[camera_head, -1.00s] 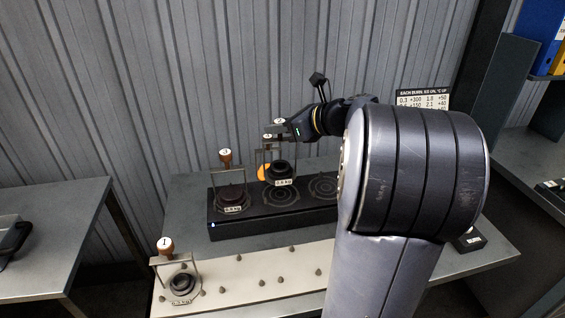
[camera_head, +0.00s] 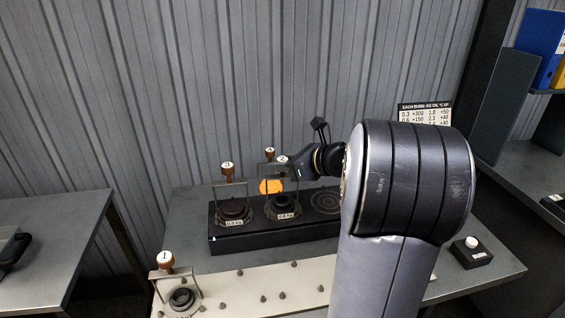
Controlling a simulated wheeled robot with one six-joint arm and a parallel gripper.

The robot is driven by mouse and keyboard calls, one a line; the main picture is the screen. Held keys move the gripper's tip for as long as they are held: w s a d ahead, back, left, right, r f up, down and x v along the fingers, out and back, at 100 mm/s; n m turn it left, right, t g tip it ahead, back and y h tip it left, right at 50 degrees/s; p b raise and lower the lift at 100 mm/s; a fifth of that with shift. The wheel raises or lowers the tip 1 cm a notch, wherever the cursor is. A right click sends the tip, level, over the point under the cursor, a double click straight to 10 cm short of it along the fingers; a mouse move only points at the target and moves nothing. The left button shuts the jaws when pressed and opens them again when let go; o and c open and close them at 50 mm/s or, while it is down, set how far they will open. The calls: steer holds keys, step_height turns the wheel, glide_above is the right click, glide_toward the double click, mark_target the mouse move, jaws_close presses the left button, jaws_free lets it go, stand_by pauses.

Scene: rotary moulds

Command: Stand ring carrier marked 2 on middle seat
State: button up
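The ring carrier marked 2 (camera_head: 283,206) is a metal frame with a dark ring, a weight label and a numbered cap on top. It is upright at the middle seat of the black block (camera_head: 270,240) and looks seated, though I cannot make out the contact underneath. My gripper (camera_head: 279,172) is at its top, just below the 2 cap, and looks shut on its handle; the fingertips are small and partly hidden. The carrier marked 3 (camera_head: 233,209) stands on the left seat. The right seat (camera_head: 326,201) is empty, showing concentric rings.
A carrier marked 1 (camera_head: 182,299) stands on the pale pegged board (camera_head: 225,285) in front. Another numbered cap (camera_head: 270,152) and an orange disc (camera_head: 270,186) show behind the middle carrier. A button box (camera_head: 471,252) sits at right; a chart (camera_head: 425,112) stands behind.

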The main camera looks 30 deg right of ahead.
steer(key=o, duration=0.4)
steer(key=shift+o, duration=0.2)
steer(key=shift+r, duration=0.1)
steer(key=shift+s+d+r, duration=0.1)
steer(key=shift+s+r, duration=0.05)
steer(key=v, duration=1.1)
steer(key=shift+s, duration=0.3)
steer(key=shift+d, duration=0.15)
